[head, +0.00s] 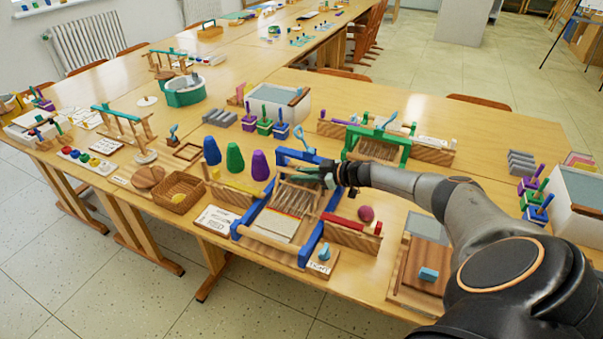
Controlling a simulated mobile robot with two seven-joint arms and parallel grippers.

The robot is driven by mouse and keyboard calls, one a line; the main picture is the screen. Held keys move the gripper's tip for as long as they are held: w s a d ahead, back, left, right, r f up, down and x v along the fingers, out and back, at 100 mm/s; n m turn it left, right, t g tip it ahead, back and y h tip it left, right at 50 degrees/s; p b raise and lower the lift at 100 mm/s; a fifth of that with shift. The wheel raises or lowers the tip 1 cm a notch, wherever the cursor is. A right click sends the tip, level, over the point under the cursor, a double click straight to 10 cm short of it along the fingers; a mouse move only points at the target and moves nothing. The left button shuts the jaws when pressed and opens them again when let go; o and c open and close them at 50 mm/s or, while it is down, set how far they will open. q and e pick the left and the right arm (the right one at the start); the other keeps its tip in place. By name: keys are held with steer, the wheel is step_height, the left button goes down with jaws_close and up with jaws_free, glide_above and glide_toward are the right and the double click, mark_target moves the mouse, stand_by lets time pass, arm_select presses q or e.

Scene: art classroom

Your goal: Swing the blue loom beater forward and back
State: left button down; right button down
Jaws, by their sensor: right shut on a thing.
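The blue loom (316,231) stands on the near table, with pale warp threads and a strip of woven cloth at its near end. The blue loom beater (290,154) crosses its far part as a blue bar. My right gripper (312,174) reaches in from the right over the warp and is shut on the beater. The gripper and wrist hide part of the bar and its right end. My left gripper is not in view.
A green loom (405,142) stands just behind my right forearm. Blue, green and purple cones (235,158) stand left of the loom. A wicker basket (176,193) and a dark red ball (366,213) are nearby.

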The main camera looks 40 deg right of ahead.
steer(key=shift+d, duration=0.1)
stand_by(0.3)
steer(key=c, duration=0.8)
jaws_free()
steer(key=shift+f, duration=0.1)
steer(key=shift+s+d+r, duration=0.15)
steer(key=shift+s+r, duration=0.05)
steer(key=shift+s, duration=0.25)
steer(key=p+v, duration=0.2)
steer(key=v, duration=0.9)
steer(key=shift+s, duration=0.2)
steer(key=shift+r, duration=0.15)
